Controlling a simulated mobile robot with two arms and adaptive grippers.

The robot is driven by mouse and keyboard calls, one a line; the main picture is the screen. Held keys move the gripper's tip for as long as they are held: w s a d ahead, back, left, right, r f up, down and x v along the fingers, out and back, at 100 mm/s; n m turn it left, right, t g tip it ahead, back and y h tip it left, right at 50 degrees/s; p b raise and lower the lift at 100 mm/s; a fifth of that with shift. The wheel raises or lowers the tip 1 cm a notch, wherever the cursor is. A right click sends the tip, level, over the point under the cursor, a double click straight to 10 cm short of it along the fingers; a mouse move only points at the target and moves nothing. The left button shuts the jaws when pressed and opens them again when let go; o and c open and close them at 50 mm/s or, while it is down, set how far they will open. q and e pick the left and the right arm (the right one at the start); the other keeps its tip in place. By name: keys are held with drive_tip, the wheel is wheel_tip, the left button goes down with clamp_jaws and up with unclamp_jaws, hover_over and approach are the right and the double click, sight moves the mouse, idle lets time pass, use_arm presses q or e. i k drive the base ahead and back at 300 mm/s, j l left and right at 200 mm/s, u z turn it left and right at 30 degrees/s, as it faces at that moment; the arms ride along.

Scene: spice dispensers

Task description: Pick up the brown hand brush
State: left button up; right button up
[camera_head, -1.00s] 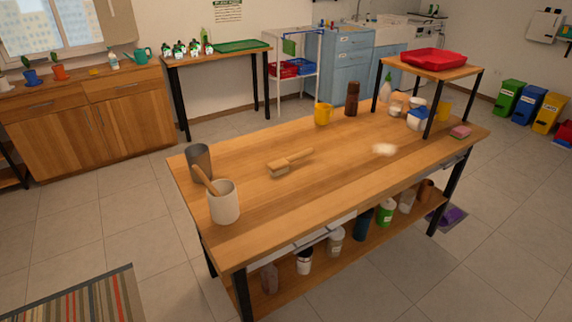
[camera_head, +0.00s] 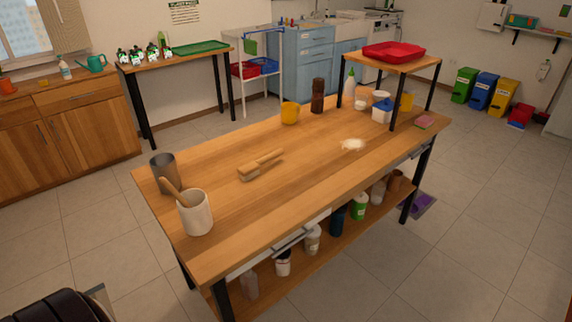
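The brown hand brush (camera_head: 260,165) lies on the wooden worktable (camera_head: 300,185), left of the table's middle. Its handle points toward the back right, and its bristle block is at the near left end. Nothing covers it and there is bare tabletop around it. Neither of my grippers can be made out in the head view.
A white crock (camera_head: 195,213) with a wooden tool and a grey cup (camera_head: 163,172) stand left of the brush. A yellow mug (camera_head: 290,113), a brown grinder (camera_head: 318,96) and a white powder pile (camera_head: 352,145) lie beyond. A raised shelf (camera_head: 405,63) holds a red tray (camera_head: 394,51).

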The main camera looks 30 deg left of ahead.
sight(245, 172)
drive_tip(key=j+z, duration=0.2)
drive_tip(key=j, duration=0.35)
drive_tip(key=j+z, duration=0.2)
drive_tip(key=j, duration=0.35)
drive_tip(key=k+j+z, duration=0.2)
drive_tip(key=j, duration=0.3)
drive_tip(key=j+z, duration=0.2)
drive_tip(key=j, duration=0.35)
